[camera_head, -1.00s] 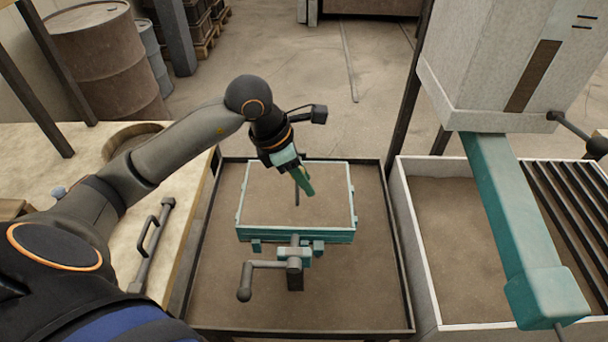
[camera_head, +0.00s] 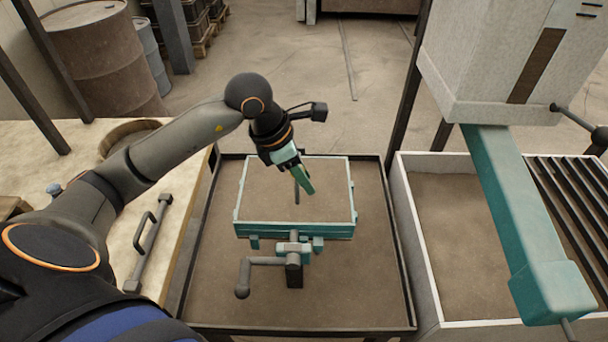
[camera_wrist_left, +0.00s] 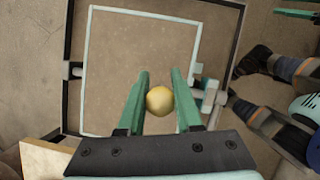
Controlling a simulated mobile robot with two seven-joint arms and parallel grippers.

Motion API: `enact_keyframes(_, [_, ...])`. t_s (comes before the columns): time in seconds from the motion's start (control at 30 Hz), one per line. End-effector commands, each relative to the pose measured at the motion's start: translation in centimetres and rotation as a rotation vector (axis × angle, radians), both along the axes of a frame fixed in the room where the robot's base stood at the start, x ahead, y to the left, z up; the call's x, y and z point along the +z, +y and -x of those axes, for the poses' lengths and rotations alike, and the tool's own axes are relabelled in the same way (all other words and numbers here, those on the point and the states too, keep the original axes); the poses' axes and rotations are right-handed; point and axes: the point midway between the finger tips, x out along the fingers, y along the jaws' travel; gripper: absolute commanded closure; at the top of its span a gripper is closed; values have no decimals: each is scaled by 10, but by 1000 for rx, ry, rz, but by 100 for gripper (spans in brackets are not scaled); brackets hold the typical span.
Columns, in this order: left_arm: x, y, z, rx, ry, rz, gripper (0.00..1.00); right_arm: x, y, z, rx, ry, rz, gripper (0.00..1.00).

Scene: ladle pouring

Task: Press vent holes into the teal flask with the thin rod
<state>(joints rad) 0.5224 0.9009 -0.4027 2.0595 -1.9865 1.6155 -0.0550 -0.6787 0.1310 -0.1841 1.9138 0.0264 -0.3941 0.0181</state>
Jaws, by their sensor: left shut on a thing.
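The teal flask (camera_head: 294,230) is a square frame filled with level brown sand, standing in a dark-edged tray. It also shows in the left wrist view (camera_wrist_left: 90,75). My left gripper (camera_head: 304,186) is over the flask's sand, with its green fingers (camera_wrist_left: 160,95) shut on the thin rod (camera_head: 297,192). The rod is dark and points down to the sand. In the left wrist view a round brass-coloured end (camera_wrist_left: 160,100) sits between the fingers. Whether the rod's tip touches the sand, I cannot tell. No vent holes can be made out. My right gripper is not in the head view.
A crank handle (camera_head: 243,280) is at the flask's near side. A wooden bench (camera_head: 60,145) with a dark-handled bar (camera_head: 150,245) lies left. A white-walled sand bin (camera_head: 430,270) and a teal arm (camera_head: 520,225) stand right.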

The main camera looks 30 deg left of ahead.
Motion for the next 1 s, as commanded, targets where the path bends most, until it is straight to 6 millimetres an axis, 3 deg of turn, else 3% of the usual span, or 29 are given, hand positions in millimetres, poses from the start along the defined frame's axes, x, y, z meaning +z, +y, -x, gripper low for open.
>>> enact_keyframes(0.2, [-9,0,0,0,-1,0,100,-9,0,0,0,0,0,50])
enact_keyframes(0.37, [-6,0,0,0,-1,0,100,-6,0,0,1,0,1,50])
enact_keyframes(0.6, [15,0,0,-1,-1,-1,100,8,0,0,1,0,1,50])
enact_keyframes(1.0, [14,-1,-1,-1,-1,0,100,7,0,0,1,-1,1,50])
